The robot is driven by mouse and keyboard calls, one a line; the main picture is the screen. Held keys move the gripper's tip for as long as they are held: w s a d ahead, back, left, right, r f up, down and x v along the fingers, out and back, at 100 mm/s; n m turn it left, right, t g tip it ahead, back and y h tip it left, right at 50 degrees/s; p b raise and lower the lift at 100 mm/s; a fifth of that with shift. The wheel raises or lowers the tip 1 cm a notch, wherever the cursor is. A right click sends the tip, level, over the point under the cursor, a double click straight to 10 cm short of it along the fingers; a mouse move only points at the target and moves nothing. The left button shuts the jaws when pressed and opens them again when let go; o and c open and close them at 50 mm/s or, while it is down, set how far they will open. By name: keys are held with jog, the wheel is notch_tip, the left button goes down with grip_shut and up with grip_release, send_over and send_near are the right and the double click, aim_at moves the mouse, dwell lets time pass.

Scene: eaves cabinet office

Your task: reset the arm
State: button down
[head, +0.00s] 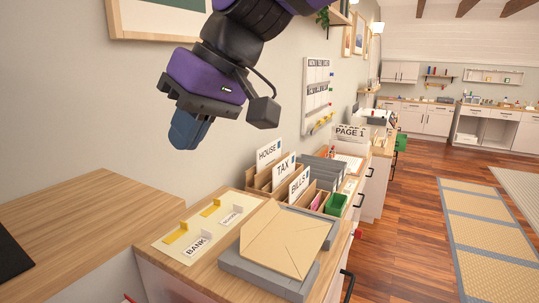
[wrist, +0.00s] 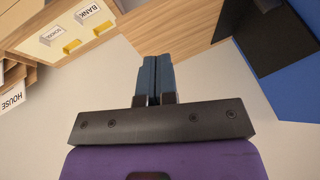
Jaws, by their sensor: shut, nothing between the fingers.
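My gripper (head: 187,131) hangs in the air at the upper left of the head view, well above the counter and close to the wall. Its blue fingers point downward and are together, with nothing between them. In the wrist view my gripper (wrist: 156,62) shows its two fingers side by side and touching. My purple and black arm comes in from the top of the head view.
Below stand a cream board (head: 172,240) with BANK and SCHOOL labels, a grey tray (head: 262,278) bearing an envelope (head: 283,236), and a wooden sorter (head: 262,180) with HOUSE, TAX and BILLS cards. A picture frame (head: 160,38) hangs behind my arm. The floor at right is open.

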jog(key=w+d+f+m+t+h, duration=0.1)
jog(key=w+d+m+t+h, duration=0.2)
jog(key=d, duration=1.3)
jog(key=s+d+f+m+t+h, duration=0.1)
jog(key=s+d+f+m, duration=0.1)
jog(key=d, duration=0.6)
jog(key=s+d+f+m+h, duration=0.1)
jog(key=s+d+f+m, duration=0.2)
jog(key=d, duration=0.6)
jog(key=s+d+f+m+t+h, duration=0.1)
jog(key=s+d+f+m, duration=0.2)
jog(key=d, duration=0.6)
jog(key=shift+s+f+t, duration=0.2)
jog(key=shift+s+t, duration=0.1)
jog(key=shift+s, duration=0.3)
